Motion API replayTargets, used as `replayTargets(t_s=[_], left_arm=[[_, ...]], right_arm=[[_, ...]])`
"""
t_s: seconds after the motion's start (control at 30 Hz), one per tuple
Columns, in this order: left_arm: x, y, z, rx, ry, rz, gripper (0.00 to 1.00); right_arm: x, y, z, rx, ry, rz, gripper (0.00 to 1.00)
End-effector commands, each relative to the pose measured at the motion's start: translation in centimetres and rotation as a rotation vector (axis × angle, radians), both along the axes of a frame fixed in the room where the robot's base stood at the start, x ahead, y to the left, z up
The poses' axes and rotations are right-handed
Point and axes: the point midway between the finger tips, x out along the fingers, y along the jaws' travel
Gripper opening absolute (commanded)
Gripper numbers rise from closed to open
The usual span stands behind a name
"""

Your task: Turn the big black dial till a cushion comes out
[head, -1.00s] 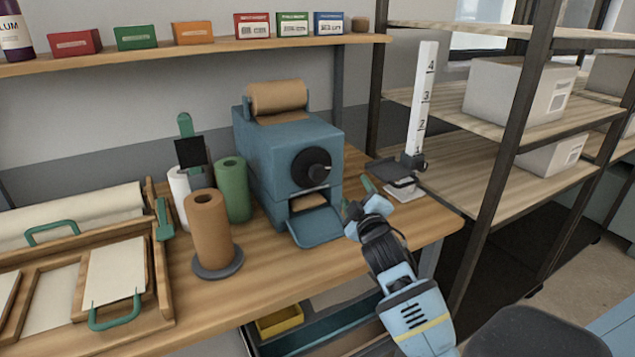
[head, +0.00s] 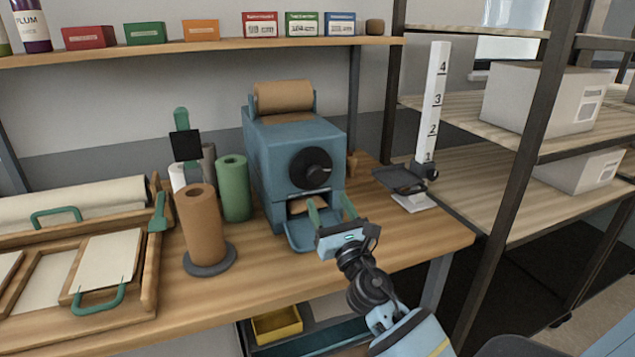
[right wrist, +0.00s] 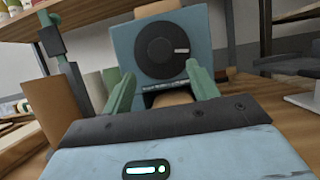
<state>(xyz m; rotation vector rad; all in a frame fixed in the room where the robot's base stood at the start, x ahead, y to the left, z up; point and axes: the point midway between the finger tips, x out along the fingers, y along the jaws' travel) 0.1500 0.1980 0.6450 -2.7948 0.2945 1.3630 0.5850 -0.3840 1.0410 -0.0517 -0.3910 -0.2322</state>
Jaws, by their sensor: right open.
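The big black dial (head: 311,168) is on the front of a blue machine (head: 272,150), which stands on the wooden bench. The dial also shows in the right wrist view (right wrist: 166,50), with a pale mark pointing right. A brown paper roll (head: 284,97) sits on top of the machine. Below the dial is an opening with something brown (head: 299,206) inside and a blue tray (head: 297,237) in front. My right gripper (head: 330,208) is open and empty, with green fingers in front of the opening, below the dial and apart from it. My left gripper is not in view.
Green (head: 233,188) and brown (head: 200,225) rolls stand left of the machine. A measuring post (head: 431,108) with a small dark tray stands to the right. Wooden frames (head: 150,258) fill the left bench. The bench front between them and my arm is clear.

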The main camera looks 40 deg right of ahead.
Motion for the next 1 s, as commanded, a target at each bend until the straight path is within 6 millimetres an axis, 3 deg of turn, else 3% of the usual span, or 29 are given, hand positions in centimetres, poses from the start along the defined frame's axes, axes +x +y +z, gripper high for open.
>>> replayTargets(t_s=[0.53, 0.97, 1.0], left_arm=[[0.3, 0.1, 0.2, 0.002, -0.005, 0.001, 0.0], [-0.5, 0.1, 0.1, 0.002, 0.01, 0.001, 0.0], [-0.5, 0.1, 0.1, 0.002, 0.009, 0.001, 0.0]], right_arm=[[6.1, -1.5, 2.6, 0.004, -0.001, 0.0, 0.59], [6.9, -1.7, 2.9, 0.004, 0.0, 0.001, 0.59], [6.9, -1.7, 2.9, 0.004, 0.0, 0.001, 0.55]])
